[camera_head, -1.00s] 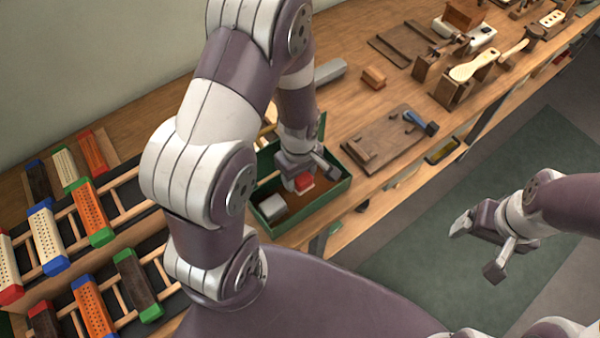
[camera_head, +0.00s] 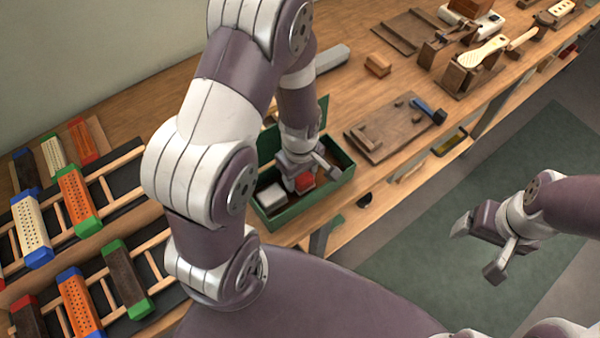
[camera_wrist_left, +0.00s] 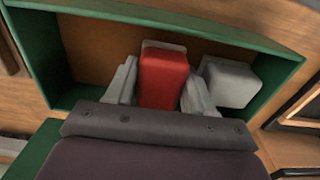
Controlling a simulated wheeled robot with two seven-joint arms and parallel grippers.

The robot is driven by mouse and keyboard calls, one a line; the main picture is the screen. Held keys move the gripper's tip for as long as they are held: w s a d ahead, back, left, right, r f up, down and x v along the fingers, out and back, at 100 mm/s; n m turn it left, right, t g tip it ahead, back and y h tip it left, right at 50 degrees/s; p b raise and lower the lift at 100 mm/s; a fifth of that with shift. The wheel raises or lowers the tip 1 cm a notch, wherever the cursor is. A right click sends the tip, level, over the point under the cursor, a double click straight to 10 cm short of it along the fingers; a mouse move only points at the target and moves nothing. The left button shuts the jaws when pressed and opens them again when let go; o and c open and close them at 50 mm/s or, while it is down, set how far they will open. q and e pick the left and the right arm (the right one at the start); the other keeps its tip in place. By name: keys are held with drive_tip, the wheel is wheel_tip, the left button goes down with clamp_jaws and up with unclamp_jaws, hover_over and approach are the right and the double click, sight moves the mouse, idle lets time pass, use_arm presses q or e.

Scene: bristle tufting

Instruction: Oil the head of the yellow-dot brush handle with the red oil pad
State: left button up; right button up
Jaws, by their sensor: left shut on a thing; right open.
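My left gripper (camera_head: 303,178) is shut on the red oil pad (camera_head: 306,182), down inside a green open box (camera_head: 290,212) on the bench. In the left wrist view the red pad (camera_wrist_left: 163,76) sits between the two fingers, within the green box walls (camera_wrist_left: 200,27). A pale paddle-shaped brush handle (camera_head: 483,51) rests on a wooden stand at the upper right; no yellow dot can be made out on it. My right gripper (camera_head: 478,245) is open and empty over the floor, away from the bench.
A whitish-grey pad (camera_wrist_left: 232,82) lies in the box just right of the red one. A wooden board (camera_head: 385,140) with a blue-handled tool (camera_head: 430,110) lies right of the box. Several coloured brush blocks sit on racks (camera_head: 125,200) at left. The green floor mat (camera_head: 430,230) is clear.

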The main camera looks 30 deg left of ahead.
use_arm(q)
drive_tip(key=shift+f+b, duration=0.35)
drive_tip(key=shift+f, duration=0.15)
idle(0.5)
drive_tip(key=shift+s, duration=0.15)
idle(1.0)
wheel_tip(320, 180, up, 7)
drive_tip(key=p, duration=0.7)
drive_tip(key=shift+r+p, duration=0.1)
drive_tip(key=shift+p, duration=0.25)
